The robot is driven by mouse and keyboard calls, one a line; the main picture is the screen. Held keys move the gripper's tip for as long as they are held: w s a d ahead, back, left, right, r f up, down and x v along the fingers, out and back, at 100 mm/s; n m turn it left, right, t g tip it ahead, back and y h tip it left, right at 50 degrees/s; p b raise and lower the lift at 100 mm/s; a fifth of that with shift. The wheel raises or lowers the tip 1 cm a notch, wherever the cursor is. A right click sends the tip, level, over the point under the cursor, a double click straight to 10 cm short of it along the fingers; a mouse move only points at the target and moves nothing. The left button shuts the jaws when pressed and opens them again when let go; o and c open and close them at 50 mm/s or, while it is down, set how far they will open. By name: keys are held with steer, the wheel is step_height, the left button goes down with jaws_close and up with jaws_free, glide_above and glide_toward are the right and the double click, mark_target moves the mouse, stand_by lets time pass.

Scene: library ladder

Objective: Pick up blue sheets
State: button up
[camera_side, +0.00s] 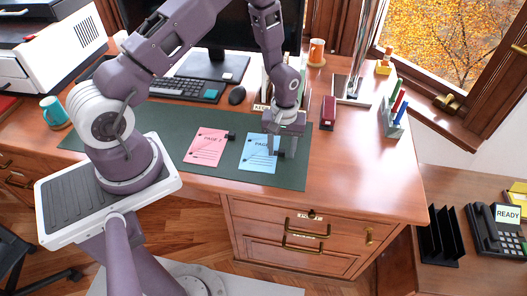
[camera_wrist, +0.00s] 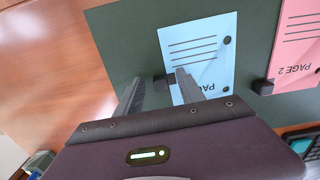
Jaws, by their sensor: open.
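The blue sheets (camera_side: 258,157) lie flat on a dark green desk mat (camera_side: 225,125), to the right of the pink sheets (camera_side: 207,147). They carry printed lines and the word PAGE, partly hidden by my gripper. In the wrist view the blue sheets (camera_wrist: 203,50) show a small black clip (camera_wrist: 163,82) at one edge. My gripper (camera_side: 284,155) is over the right edge of the blue sheets with its fingers pointing down. In the wrist view its open fingers (camera_wrist: 160,85) stand either side of the black clip. I cannot tell whether they touch anything.
The pink sheets, marked PAGE 2, have their own black clip (camera_side: 230,135). A dark red stapler-like object (camera_side: 328,112) stands just right of the mat. A keyboard (camera_side: 187,88) and mouse (camera_side: 237,95) lie behind. The desk's right front is clear.

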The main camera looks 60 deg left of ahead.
jaws_close()
steer(key=shift+r, duration=0.1)
step_height(320, 180, up, 10)
steer(key=w+n, duration=0.3)
steer(key=n, duration=1.4)
steer(key=w+n, duration=0.3)
steer(key=n, duration=1.5)
